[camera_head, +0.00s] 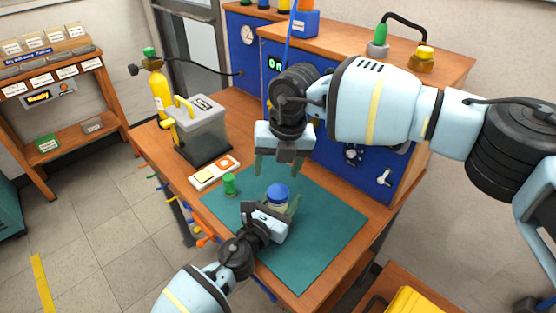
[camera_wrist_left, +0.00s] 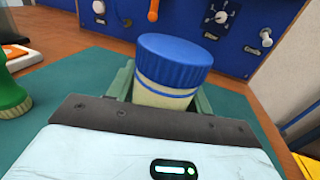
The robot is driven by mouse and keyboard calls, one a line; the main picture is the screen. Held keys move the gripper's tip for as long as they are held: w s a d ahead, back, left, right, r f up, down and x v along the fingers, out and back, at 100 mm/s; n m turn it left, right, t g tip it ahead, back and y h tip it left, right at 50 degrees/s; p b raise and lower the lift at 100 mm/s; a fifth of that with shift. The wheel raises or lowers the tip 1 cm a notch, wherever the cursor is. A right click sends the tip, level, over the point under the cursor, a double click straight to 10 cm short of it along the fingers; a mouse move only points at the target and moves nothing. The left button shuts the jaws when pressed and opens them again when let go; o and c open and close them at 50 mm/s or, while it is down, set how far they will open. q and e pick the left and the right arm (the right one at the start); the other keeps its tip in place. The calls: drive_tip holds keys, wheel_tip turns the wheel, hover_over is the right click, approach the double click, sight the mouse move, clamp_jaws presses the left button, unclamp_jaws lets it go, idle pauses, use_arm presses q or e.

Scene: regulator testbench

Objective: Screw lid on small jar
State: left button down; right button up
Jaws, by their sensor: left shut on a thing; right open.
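A small cream jar (camera_wrist_left: 160,98) with a ribbed blue lid (camera_wrist_left: 175,60) stands upright on the green mat (camera_head: 325,228). The blue lid also shows in the head view (camera_head: 277,190). The lid sits on top of the jar; I cannot tell how tightly. My left gripper (camera_head: 272,205) is shut around the jar body from the front, below the lid. My right gripper (camera_head: 279,168) is open and empty, pointing down above and just behind the lid, apart from it.
A small green object (camera_head: 229,184) stands left of the jar. The blue panel (camera_head: 352,165) rises behind the mat. The mat's right side is clear.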

drive_tip(key=n, duration=0.3)
drive_tip(key=shift+r, duration=0.1)
drive_tip(key=n, duration=0.4)
drive_tip(key=shift+a+r+n, duration=0.1)
drive_tip(key=shift+n, duration=0.3)
drive_tip(key=n, duration=0.4)
drive_tip(key=shift+r+n+h, duration=0.1)
drive_tip(key=shift+n+h, duration=0.2)
drive_tip(key=n, duration=0.4)
drive_tip(key=shift+r+n, duration=0.15)
drive_tip(key=shift+n, duration=0.15)
drive_tip(key=n, duration=0.4)
drive_tip(key=shift+r+n+g+h, duration=0.1)
drive_tip(key=shift+n+g+h, duration=0.2)
drive_tip(key=n, duration=0.4)
drive_tip(key=shift+s+r, duration=0.1)
drive_tip(key=n, duration=0.5)
drive_tip(key=shift+r, duration=0.1)
drive_tip(key=n, duration=0.4)
drive_tip(key=shift+r+h, duration=0.1)
drive_tip(key=shift+h, duration=0.2)
